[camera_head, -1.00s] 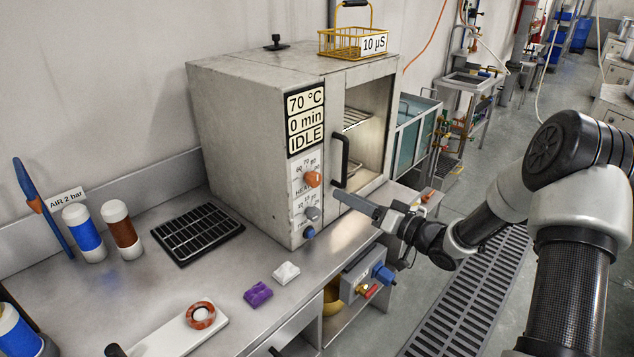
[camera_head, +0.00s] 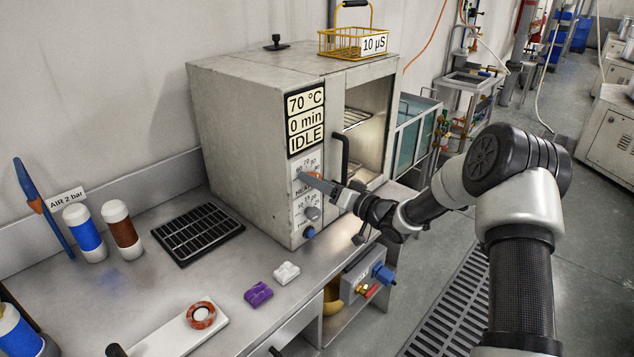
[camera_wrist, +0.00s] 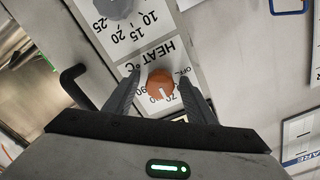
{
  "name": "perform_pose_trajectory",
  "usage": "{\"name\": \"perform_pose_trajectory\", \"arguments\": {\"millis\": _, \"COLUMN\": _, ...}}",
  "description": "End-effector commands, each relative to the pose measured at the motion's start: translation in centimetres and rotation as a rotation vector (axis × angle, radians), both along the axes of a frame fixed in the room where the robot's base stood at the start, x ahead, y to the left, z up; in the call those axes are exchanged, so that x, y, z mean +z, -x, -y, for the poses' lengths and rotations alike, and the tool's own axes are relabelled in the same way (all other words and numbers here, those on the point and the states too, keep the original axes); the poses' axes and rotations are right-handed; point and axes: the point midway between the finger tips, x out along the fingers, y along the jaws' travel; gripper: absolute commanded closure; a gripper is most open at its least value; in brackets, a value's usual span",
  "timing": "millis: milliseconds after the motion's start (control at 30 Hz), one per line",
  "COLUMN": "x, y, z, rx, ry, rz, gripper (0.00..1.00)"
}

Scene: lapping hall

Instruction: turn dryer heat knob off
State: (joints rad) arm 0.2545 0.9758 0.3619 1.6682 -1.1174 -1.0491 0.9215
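My gripper (camera_wrist: 159,80) is open, one finger on each side of the knob, with small gaps visible. In the head view my gripper (camera_head: 303,177) is at the panel and hides most of the knob. The dryer (camera_head: 245,140) shows 70 °C, 0 min and IDLE on its display (camera_head: 306,120).
A grey timer knob (camera_head: 312,213) and a blue knob (camera_head: 309,232) sit below. The dryer's black door handle (camera_head: 345,157) is close to my gripper on the right. A yellow basket (camera_head: 352,43) stands on top. Bench space before the dryer holds small purple and white blocks.

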Motion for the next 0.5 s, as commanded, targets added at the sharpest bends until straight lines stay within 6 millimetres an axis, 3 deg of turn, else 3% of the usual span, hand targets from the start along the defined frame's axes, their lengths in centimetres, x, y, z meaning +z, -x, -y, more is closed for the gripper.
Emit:
{"name": "perform_pose_trajectory", "arguments": {"millis": 33, "x": 0.01, "y": 0.01, "z": 0.0, "rx": 0.0, "ry": 0.0, "rz": 0.0, "gripper": 0.56}}
{"name": "perform_pose_trajectory", "arguments": {"millis": 233, "x": 0.0, "y": 0.02, "z": 0.02, "rx": 0.0, "ry": 0.0, "rz": 0.0, "gripper": 0.9}}
{"name": "perform_pose_trajectory", "arguments": {"millis": 500, "x": -0.14, "y": 0.03, "z": 0.03, "rx": 0.001, "ry": 0.017, "rz": 0.02, "gripper": 0.91}}
